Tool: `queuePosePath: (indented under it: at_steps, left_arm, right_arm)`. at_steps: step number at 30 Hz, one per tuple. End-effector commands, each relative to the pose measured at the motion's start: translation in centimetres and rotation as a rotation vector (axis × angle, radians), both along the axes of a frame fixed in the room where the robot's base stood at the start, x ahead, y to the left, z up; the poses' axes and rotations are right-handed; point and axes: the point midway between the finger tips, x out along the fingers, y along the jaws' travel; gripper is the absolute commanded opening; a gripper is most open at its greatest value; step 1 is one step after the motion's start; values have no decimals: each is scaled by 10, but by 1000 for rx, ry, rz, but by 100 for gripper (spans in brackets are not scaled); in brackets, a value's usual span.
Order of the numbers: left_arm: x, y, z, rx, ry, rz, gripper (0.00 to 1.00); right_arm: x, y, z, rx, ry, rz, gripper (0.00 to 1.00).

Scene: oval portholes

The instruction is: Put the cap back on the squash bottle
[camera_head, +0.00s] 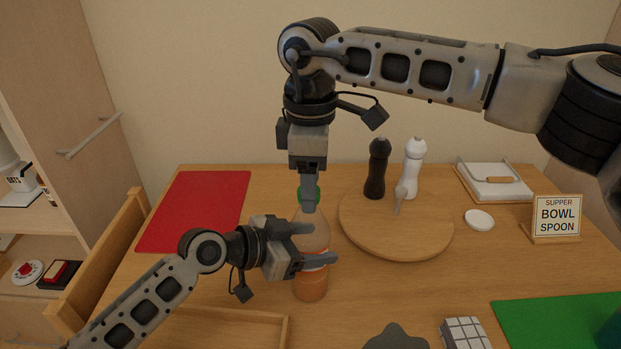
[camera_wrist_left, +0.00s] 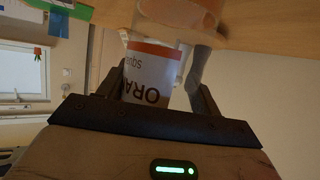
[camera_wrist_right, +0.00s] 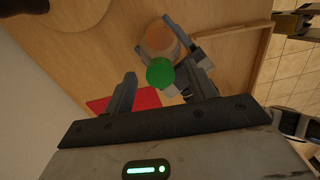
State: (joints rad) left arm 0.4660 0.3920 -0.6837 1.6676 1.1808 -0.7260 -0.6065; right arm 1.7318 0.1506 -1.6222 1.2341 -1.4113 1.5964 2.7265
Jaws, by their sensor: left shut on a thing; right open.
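The squash bottle (camera_head: 311,284), clear with orange contents and a white and orange label (camera_wrist_left: 146,80), stands upright on the table. My left gripper (camera_head: 315,244) is shut around its middle from the left. The green cap (camera_head: 302,196) sits at the top of the bottle, partly hidden by my right gripper's fingers; it shows whole in the right wrist view (camera_wrist_right: 160,72). I cannot tell whether it is fully seated. My right gripper (camera_wrist_right: 163,80) is open, pointing down over the bottle top, with a finger on either side of the cap; I cannot tell if they touch it.
A round wooden board (camera_head: 430,235) behind right of the bottle bears a black mill (camera_head: 376,170) and a white mill (camera_head: 414,165). A red mat (camera_head: 195,212) lies back left. A wooden tray (camera_head: 240,315) is in front, and a grid-patterned block (camera_head: 465,334) is front right.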

Motion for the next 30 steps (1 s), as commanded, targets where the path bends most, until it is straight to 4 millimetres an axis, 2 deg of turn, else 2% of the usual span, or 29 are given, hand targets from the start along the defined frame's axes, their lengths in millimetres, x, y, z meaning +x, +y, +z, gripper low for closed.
queuePosePath:
  at_steps: [5,15,21,25,30]
  left_arm:
    - [-1,0,-1,1,3,-1,1]
    - [-1,0,-1,1,4,-1,1]
    - [-1,0,-1,1,4,-1,1]
    - [-1,0,-1,1,4,-1,1]
    - [-1,0,-1,1,4,-1,1]
  right_arm:
    - [0,0,11,1,-1,0,56]
    - [0,0,80,2,-3,-1,56]
    - [0,0,110,1,-2,-1,56]
    - [0,0,119,0,0,0,56]
    - [0,0,121,0,0,0,56]
